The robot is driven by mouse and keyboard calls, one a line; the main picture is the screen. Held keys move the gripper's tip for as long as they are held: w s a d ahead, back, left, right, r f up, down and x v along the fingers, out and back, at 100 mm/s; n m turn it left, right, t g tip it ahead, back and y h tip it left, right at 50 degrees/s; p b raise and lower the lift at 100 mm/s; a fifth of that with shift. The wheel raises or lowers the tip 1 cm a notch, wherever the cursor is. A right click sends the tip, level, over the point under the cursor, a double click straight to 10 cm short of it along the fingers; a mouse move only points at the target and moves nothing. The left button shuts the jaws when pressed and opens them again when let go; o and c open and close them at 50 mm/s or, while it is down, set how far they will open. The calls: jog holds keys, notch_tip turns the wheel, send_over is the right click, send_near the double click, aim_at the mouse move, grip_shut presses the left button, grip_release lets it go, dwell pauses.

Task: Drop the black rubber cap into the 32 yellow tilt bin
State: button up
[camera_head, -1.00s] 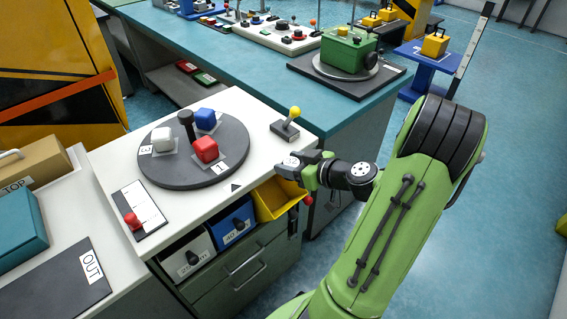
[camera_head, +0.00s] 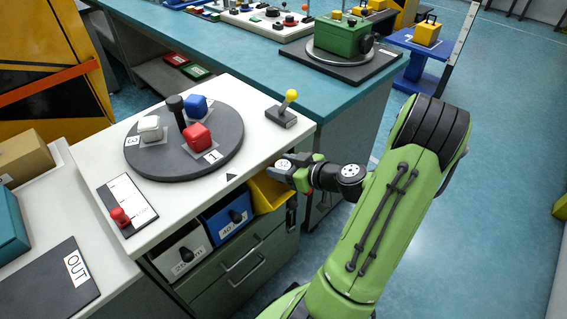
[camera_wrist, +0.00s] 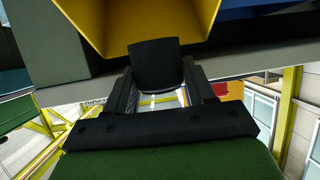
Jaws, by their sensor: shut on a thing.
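In the wrist view a black rubber cap (camera_wrist: 157,64) sits between the two dark fingers of my gripper (camera_wrist: 158,88), which is shut on it. The open yellow tilt bin (camera_wrist: 95,22) is just beyond the cap, and the cap overlaps its opening in that view. I cannot tell whether the cap is inside the rim. In the head view my gripper (camera_head: 281,170) is close above the yellow bin (camera_head: 268,197), at the right end of the bin row. The cap is not clear in the head view, and the bin's label is not visible.
A blue bin (camera_head: 226,221) and a white bin (camera_head: 180,252) sit left of the yellow bin, under the white worktop (camera_head: 245,165). A lever with a yellow knob (camera_head: 291,96) stands on the worktop near my gripper. A round dark turntable (camera_head: 155,170) holds coloured blocks.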

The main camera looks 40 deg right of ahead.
jog(key=shift+f, duration=0.15)
jog(key=o, duration=1.1)
jog(key=p+v, duration=0.2)
jog(key=v, duration=1.3)
jog(key=shift+s+p, duration=0.35)
jog(key=shift+d, duration=0.1)
